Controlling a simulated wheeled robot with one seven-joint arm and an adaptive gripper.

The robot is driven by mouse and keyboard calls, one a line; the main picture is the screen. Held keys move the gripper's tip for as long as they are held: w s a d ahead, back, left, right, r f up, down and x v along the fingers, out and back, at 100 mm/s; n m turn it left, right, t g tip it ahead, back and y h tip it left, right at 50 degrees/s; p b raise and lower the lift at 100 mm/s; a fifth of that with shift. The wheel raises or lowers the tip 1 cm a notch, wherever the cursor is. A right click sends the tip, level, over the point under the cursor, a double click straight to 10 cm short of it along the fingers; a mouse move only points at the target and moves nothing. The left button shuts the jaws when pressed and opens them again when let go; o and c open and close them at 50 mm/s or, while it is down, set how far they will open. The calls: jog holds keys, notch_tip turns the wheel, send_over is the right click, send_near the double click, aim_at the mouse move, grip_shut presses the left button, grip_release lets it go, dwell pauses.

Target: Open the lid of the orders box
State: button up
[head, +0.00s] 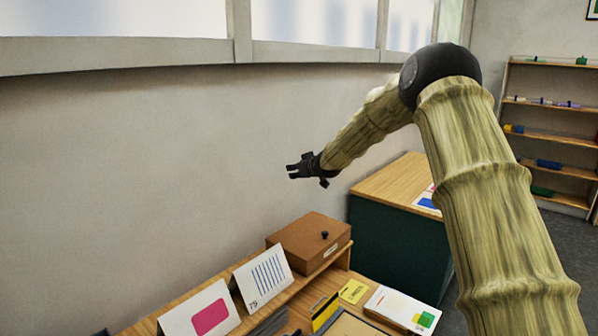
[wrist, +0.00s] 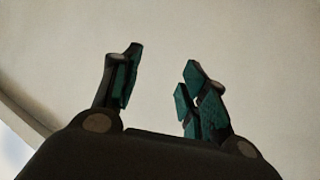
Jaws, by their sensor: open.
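The orders box looks to be the brown wooden box (head: 305,246) with a small dark knob (head: 324,235) on its lid. A pale label is on its front, too small to read. The lid is shut, and the box sits on the raised wooden shelf of the table. My gripper (head: 290,170) is in the air above the box and slightly to its left, in front of the wall, touching nothing. In the wrist view my gripper (wrist: 158,85) is open and empty, its two fingers apart against the plain wall. The box is not in the wrist view.
A card with blue stripes (head: 263,277) and a card with a pink shape (head: 203,317) stand left of the box. A yellow card (head: 353,291) and a white box (head: 402,309) lie in front. A green-sided cabinet (head: 392,235) stands right. The air around the gripper is clear.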

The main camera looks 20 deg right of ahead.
dwell(0.4)
jog(key=v, duration=1.2)
jog(key=shift+f, duration=0.1)
dwell(0.5)
